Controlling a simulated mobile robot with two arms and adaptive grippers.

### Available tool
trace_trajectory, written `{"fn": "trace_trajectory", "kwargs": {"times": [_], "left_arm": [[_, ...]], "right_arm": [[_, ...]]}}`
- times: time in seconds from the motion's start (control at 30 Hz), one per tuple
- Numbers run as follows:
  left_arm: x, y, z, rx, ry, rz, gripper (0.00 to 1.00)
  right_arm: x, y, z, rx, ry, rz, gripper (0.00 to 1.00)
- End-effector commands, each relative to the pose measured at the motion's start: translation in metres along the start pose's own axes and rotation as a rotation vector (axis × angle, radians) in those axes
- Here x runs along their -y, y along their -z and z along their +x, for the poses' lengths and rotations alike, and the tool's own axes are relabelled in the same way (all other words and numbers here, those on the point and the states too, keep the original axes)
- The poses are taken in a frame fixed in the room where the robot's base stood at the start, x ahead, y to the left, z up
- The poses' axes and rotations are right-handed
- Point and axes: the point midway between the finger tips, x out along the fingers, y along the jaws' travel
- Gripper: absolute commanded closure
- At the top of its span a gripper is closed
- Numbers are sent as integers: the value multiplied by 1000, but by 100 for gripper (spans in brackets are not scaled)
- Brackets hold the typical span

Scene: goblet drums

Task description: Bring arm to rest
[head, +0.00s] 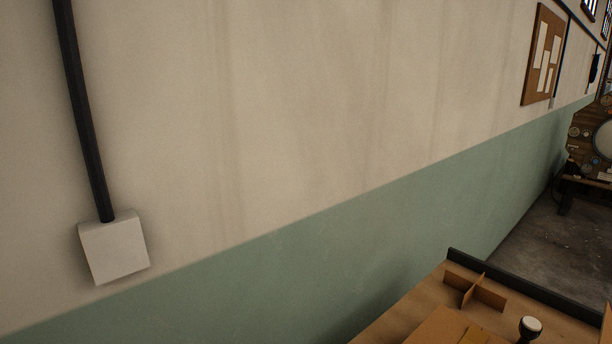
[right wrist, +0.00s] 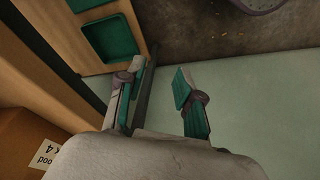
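My right gripper (right wrist: 160,79) shows in the right wrist view with its two fingers apart and nothing between them. It is beside a wooden surface edge (right wrist: 144,30), with a pale green wall or floor area behind it. Neither gripper is in the head view, and my left gripper is in no view. A small dark object with a white round top (head: 531,325), possibly a goblet drum, stands on a wooden table (head: 400,323) at the bottom right of the head view.
A cross-shaped cardboard divider (head: 474,290) lies near the table's dark raised edge (head: 520,287). Teal trays (right wrist: 112,38) and a labelled cardboard box (right wrist: 22,135) are left of my right gripper. A wall with a grey box (head: 114,247) fills most of the head view.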

Motion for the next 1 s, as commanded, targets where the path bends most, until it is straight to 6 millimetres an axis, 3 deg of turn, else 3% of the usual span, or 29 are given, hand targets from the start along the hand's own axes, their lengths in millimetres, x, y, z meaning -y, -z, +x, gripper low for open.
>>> {"fn": "trace_trajectory", "kwargs": {"times": [0.17,0.27,0.5,0.63,0.8,1.0], "left_arm": [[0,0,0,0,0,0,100],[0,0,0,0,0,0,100],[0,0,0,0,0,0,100],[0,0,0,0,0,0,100],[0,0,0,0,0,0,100],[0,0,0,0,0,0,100]], "right_arm": [[4,-24,72,36,5,-6,65],[6,-50,118,59,8,-10,65],[10,-135,209,112,14,-22,65],[11,-190,240,140,16,-29,65],[11,-247,258,165,18,-36,65],[11,-277,262,177,19,-40,65]]}}
